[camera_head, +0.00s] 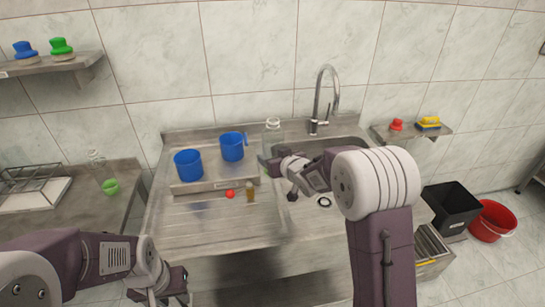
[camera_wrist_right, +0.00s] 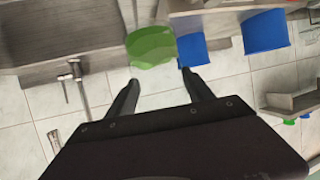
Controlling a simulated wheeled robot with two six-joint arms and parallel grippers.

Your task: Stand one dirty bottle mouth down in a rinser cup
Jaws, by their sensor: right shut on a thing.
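Two blue rinser cups, one at the left (camera_head: 188,164) and one at the right (camera_head: 232,147), stand on a raised metal plate (camera_head: 215,184) beside the sink. A clear, greenish bottle (camera_head: 273,128) is upright, mouth up, right of the cups. My right gripper (camera_head: 268,163) is shut on this bottle; its lower part is partly hidden by the gripper. In the right wrist view the green bottle (camera_wrist_right: 150,45) is between the fingertips (camera_wrist_right: 155,80), with the blue cups behind. My left gripper (camera_head: 165,292) is low at the front left, apparently open and empty.
A tap (camera_head: 318,100) rises over the sink (camera_head: 340,148). A red ball-like item (camera_head: 230,194) and a small amber bottle (camera_head: 250,192) are in front of the cups. A clear bottle (camera_head: 97,163) and green bowl (camera_head: 110,187) stand on the left counter.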

